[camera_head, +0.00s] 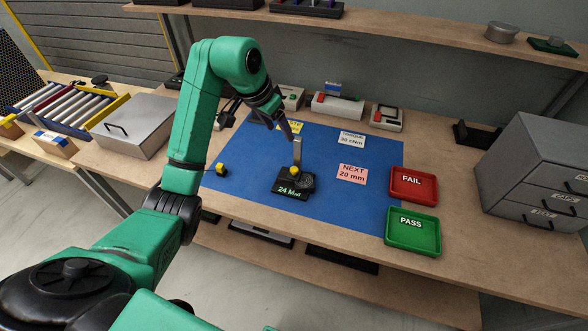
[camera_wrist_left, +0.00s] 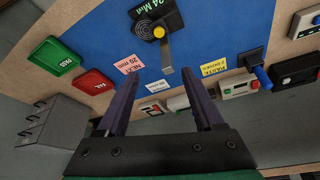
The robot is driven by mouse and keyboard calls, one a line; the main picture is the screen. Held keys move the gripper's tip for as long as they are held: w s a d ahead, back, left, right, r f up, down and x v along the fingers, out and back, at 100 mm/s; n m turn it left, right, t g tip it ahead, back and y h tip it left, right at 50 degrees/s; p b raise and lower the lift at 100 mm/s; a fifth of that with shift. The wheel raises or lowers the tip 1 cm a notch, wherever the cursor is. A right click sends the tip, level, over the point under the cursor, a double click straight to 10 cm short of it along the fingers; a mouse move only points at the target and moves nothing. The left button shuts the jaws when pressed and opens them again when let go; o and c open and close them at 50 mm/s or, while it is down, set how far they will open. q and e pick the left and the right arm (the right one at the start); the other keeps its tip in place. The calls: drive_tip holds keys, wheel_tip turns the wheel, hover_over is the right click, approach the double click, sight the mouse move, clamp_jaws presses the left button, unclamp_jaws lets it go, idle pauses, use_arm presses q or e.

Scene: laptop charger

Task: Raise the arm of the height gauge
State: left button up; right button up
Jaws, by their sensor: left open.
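The height gauge (camera_head: 293,186) stands on the blue mat, with a black base, a green "24 M…" label, a yellow knob and a grey bar (camera_head: 297,153). In the left wrist view the gauge (camera_wrist_left: 146,28) is at the top, and its bar (camera_wrist_left: 166,55) reaches from the yellow knob toward the gap between my fingers. My left gripper (camera_head: 289,134) is above and just behind the bar, pointing down. In the wrist view its two dark fingers (camera_wrist_left: 160,76) are spread with nothing between them. Contact with the bar cannot be told. My right gripper is not in view.
The blue mat (camera_head: 235,150) has a pink "NEXT 20 mm" note (camera_head: 352,173) and other notes. A red FAIL tray (camera_head: 413,184) and green PASS tray (camera_head: 412,231) lie at right. Small devices (camera_head: 338,106) line the back. A yellow-black object (camera_head: 220,170) lies left of the gauge.

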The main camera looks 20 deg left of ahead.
use_arm(q)
drive_tip(key=shift+r+p, duration=0.75)
drive_tip(key=shift+r, duration=0.2)
drive_tip(key=o, duration=0.5)
drive_tip(key=p+v, duration=1.2)
drive_tip(key=v, duration=0.2)
drive_tip(key=shift+r+p, duration=0.15)
drive_tip(key=shift+p, duration=0.25)
